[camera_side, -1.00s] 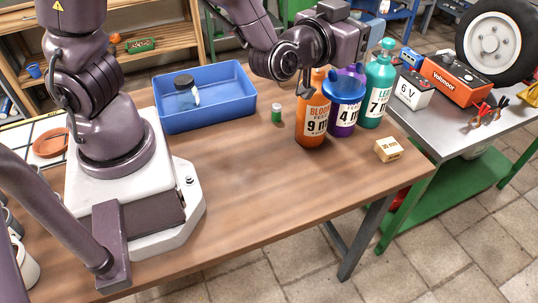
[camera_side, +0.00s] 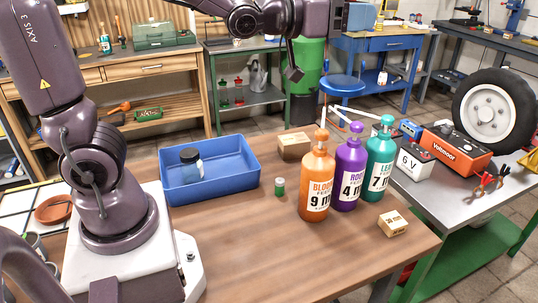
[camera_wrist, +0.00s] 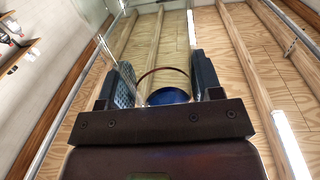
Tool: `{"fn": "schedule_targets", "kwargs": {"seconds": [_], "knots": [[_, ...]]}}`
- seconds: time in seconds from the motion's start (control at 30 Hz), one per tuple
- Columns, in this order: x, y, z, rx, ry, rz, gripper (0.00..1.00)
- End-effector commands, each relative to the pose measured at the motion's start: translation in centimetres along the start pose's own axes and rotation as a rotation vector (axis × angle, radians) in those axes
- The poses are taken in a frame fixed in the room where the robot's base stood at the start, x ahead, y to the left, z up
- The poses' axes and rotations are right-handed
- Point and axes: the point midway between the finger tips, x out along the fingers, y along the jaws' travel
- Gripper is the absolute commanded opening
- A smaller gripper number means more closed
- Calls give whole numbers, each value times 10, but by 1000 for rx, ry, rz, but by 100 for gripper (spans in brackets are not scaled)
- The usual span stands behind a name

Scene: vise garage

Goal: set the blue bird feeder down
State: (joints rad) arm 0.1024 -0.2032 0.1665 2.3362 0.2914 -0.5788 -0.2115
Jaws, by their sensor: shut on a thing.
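The blue bird feeder (camera_wrist: 168,96) shows in the wrist view as a small round blue part between my two fingers, with a thin brown hoop arching above it. My gripper (camera_wrist: 163,80) is shut on it. The lower part of the feeder is hidden behind the gripper's body. In the side view my wrist is raised at the top edge, above the table. I cannot make out the feeder or the fingertips clearly there.
On the wooden table (camera_side: 240,235) stand an orange bottle (camera_side: 317,185), a purple bottle (camera_side: 349,180), a teal bottle (camera_side: 380,155), a small green jar (camera_side: 280,187), a blue bin (camera_side: 208,184) and wooden blocks (camera_side: 393,224) (camera_side: 293,147). A blue stool-like shape (camera_side: 342,84) shows behind. The front table middle is clear.

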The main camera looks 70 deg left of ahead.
Motion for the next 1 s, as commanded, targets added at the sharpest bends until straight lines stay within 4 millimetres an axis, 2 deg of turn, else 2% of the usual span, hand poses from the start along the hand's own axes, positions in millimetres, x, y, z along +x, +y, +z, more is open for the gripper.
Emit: {"fn": "schedule_targets", "kwargs": {"seconds": [0.2,0.37,0.6,0.87,1.0], "knots": [[-12,-7,0,2,3,142,0],[-30,-11,9,-2,0,309,0],[-73,-13,39,-9,-3,598,0],[-126,-17,72,-9,0,809,0],[-127,-15,104,-14,-1,821,0]]}}
